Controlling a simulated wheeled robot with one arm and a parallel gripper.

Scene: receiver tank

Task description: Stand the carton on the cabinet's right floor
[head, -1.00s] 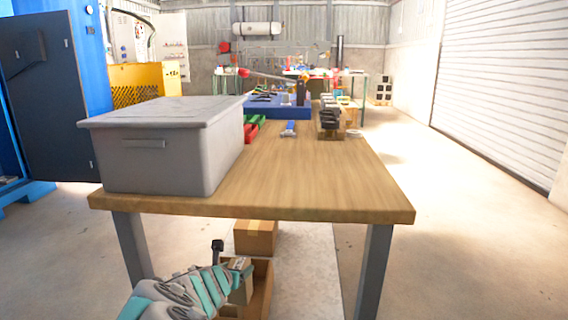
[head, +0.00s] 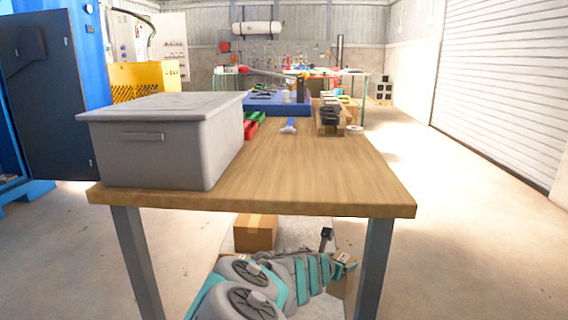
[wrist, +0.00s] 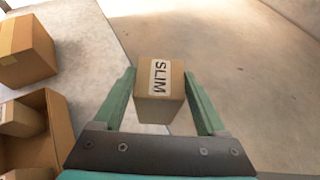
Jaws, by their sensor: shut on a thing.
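The carton (wrist: 160,92), a small brown box with a white label reading "SLIM", sits between the two green fingers of my gripper (wrist: 159,75) in the wrist view. My gripper is shut on it. In the head view, my gripper (head: 343,263) is low beneath the table's front right, beside the right leg, with part of the carton (head: 342,287) showing below it. A blue cabinet-like frame (head: 88,60) with a dark open door (head: 45,95) stands at the left edge. Its floor is mostly out of view.
A wooden table (head: 300,190) bears a grey lidded bin (head: 165,155). A closed brown box (head: 256,232) lies under it. An open box (wrist: 45,125) with cartons shows at the wrist view's left. Concrete floor is clear on the right.

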